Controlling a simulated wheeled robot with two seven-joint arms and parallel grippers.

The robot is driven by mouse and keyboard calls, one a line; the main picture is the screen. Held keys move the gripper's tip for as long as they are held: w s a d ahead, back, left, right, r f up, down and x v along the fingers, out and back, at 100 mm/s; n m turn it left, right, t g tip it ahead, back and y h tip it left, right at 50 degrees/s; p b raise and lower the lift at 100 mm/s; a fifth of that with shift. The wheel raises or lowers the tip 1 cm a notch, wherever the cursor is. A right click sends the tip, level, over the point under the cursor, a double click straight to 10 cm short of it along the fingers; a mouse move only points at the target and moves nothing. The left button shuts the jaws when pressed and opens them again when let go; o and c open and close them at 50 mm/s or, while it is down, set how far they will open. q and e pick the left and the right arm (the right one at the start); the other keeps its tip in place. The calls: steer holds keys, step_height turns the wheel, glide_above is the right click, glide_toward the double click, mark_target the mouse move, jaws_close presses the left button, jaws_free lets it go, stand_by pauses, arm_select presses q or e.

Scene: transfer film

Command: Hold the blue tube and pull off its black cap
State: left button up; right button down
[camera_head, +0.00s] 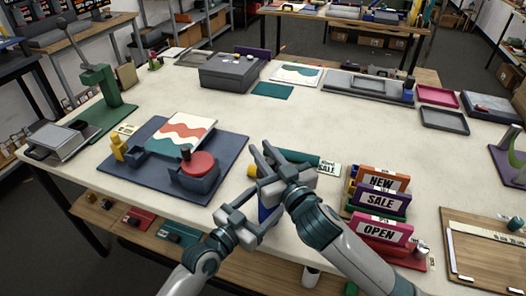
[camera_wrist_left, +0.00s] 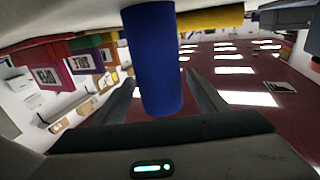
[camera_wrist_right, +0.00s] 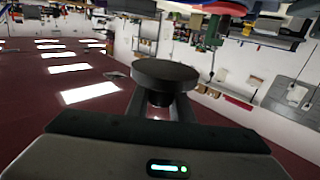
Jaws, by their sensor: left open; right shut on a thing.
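The blue tube (camera_head: 264,214) shows as a small patch between my grippers in the head view. In the left wrist view the blue tube (camera_wrist_left: 153,58) stands between the spread fingers of my left gripper (camera_head: 268,201), which is open around it. My right gripper (camera_head: 261,154) is just above and beyond the left one. In the right wrist view it is shut on the black cap (camera_wrist_right: 165,75), a wide disc with a narrower neck between the fingers. I cannot tell whether cap and tube are still joined, as the grippers hide that part in the head view.
A dark tray (camera_head: 228,152) with a striped card and a red round block lies to the left. SALE, NEW and OPEN signs (camera_head: 382,203) stand close on the right. A dark green tube (camera_head: 297,157) lies just beyond my right gripper. The white table's middle (camera_head: 225,109) is clear.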

arm_select(q)
steer(key=b+v, duration=0.3)
steer(key=v, duration=0.9)
steer(key=shift+f, duration=0.1)
